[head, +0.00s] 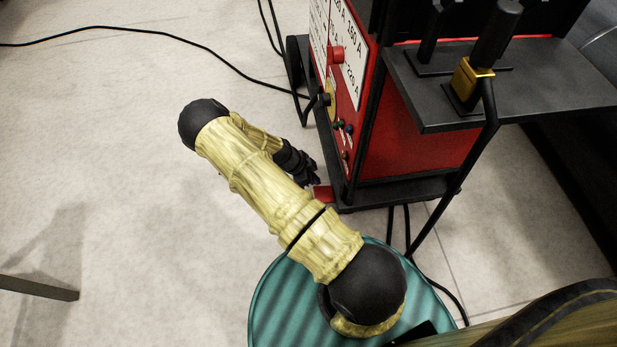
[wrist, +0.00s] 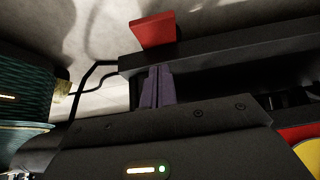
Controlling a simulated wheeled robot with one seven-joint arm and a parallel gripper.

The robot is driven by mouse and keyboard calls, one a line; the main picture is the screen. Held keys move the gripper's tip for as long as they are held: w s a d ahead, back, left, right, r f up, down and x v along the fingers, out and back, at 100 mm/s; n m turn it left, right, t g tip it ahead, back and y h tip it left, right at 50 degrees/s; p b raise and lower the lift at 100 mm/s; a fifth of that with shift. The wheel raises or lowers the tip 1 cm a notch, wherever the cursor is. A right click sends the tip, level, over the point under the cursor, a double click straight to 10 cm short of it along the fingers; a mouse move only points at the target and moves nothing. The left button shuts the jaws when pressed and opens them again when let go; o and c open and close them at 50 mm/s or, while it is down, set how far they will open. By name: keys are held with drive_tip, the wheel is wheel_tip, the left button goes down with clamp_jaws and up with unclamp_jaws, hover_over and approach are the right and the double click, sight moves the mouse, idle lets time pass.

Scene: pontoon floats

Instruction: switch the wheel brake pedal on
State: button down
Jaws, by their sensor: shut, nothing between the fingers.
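The red brake pedal (head: 323,193) sticks out low at the front of the base of the red and black machine (head: 400,140), just above the floor. In the wrist view the pedal (wrist: 153,31) is a flat red plate at the edge of a dark base bar. My gripper (head: 314,181) is low beside the machine front, right at the pedal. Its fingers (wrist: 157,72) are shut and empty, pointing toward the bar just below the pedal in the wrist view. I cannot tell whether they touch it.
A dark shelf (head: 520,85) with a black-handled, brass-coloured torch (head: 473,80) overhangs the machine's right side. A red switch (head: 337,54) is on the front panel. Black cables (head: 180,36) run over the pale floor. Open floor (head: 110,170) lies to the left.

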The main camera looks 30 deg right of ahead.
sight(322, 193)
drive_tip(key=b+x, duration=0.1)
drive_tip(key=x, duration=0.2)
drive_tip(key=shift+f, duration=0.35)
drive_tip(key=f+b, duration=0.1)
drive_tip(key=f, duration=0.1)
drive_tip(key=f+b, duration=0.1)
drive_tip(key=shift+w+a+f+b, duration=0.1)
drive_tip(key=shift+a+f+b, duration=0.15)
drive_tip(key=shift+f+b, duration=0.15)
drive_tip(key=shift+f, duration=0.15)
